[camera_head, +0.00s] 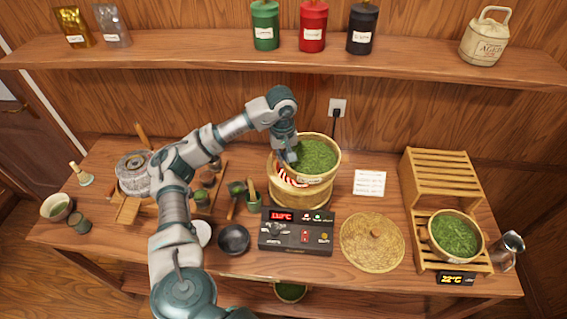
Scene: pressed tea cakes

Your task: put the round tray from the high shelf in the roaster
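A round tray (331,174) of green leaves is held over the roaster (298,202), a round woven drum on the table. The tray sits off to the right and back, so the glowing red coils show at the roaster's left. My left gripper (289,157) is at the tray's left rim and looks shut on it; its fingertips are partly hidden. The wooden rack (440,180) at the right has a bare upper shelf. A second tray of leaves (455,236) is on its lower shelf. My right gripper is not in view.
A woven lid (372,243) lies flat right of the control box (297,231). A dark bowl (233,239) and small tea tools are left of the roaster. A glass jug (508,248) stands at the right edge. A wall shelf (200,45) with tins runs above.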

